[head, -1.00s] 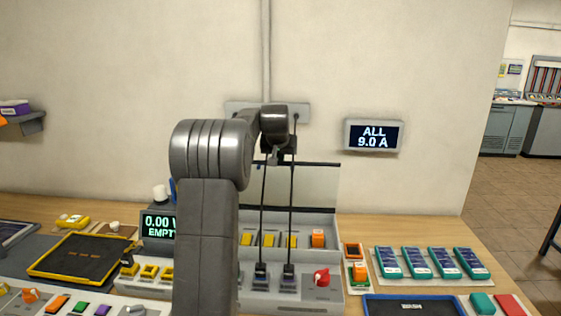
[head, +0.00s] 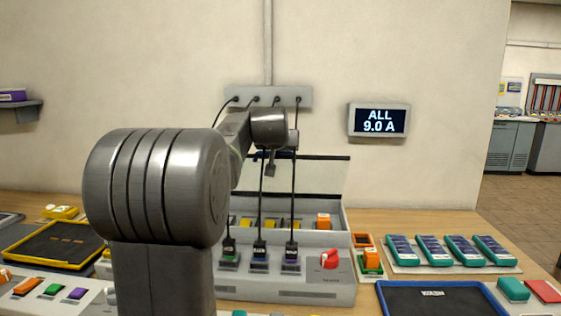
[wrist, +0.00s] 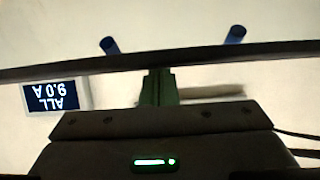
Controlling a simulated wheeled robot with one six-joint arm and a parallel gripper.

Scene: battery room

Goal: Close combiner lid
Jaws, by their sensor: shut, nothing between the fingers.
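The grey combiner box (head: 283,290) stands on the bench by the wall. Its lid (head: 318,179) is open and stands upright at the back of the box, a pale panel with a dark top edge. My gripper (head: 271,170) points down at the lid's top edge, left of its middle. In the wrist view, the shut, empty fingers (wrist: 159,86) reach the long dark lid edge (wrist: 230,57); I cannot tell whether they touch it. Two blue pegs (wrist: 110,45) show beyond that edge. My arm hides the left part of the box and lid.
Black cables run from a wall strip (head: 295,97) down to plugs on the box front, beside a red knob (head: 329,259). A display (head: 379,121) reads "ALL 9.0 A". A blue tray (head: 400,302) and several teal modules (head: 430,249) lie right; a yellow-rimmed tray (head: 87,262) lies left.

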